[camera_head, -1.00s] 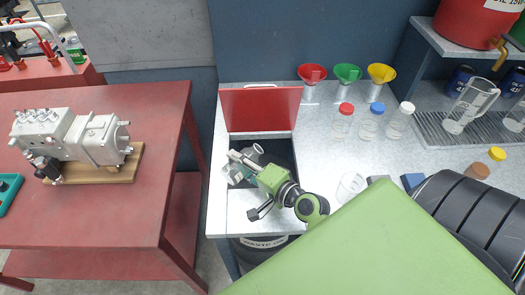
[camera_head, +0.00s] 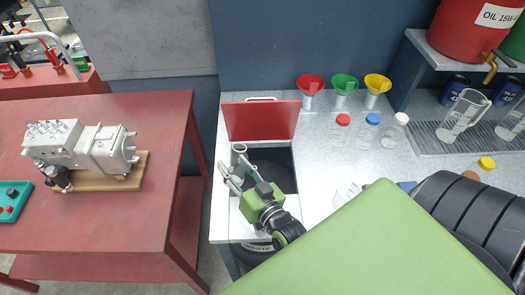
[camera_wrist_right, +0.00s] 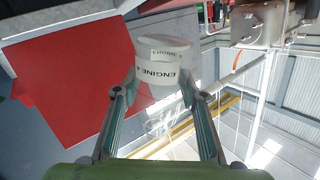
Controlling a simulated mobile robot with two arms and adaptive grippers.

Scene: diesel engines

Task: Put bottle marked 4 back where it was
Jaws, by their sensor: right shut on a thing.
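My right gripper (camera_head: 234,172) is over the open bin opening with the red lid (camera_head: 260,121). In the wrist view my right gripper (camera_wrist_right: 160,98) is shut on a clear bottle (camera_wrist_right: 163,75), whose white label reads ENGINE and what looks like a 4. In the head view the bottle (camera_head: 238,151) is small and partly hidden by the fingers; I cannot tell its exact tilt. Three clear bottles stand on the bench, with a red cap (camera_head: 343,119), a blue cap (camera_head: 373,118) and a white cap (camera_head: 402,118). My left gripper is not in view.
Red (camera_head: 311,83), green (camera_head: 345,83) and yellow (camera_head: 377,83) funnels stand behind the bottles. A clear jug (camera_head: 463,112) is on the grate at right. A yellow-capped bottle (camera_head: 486,164) is partly hidden. The bench (camera_head: 316,165) right of the bin is largely clear.

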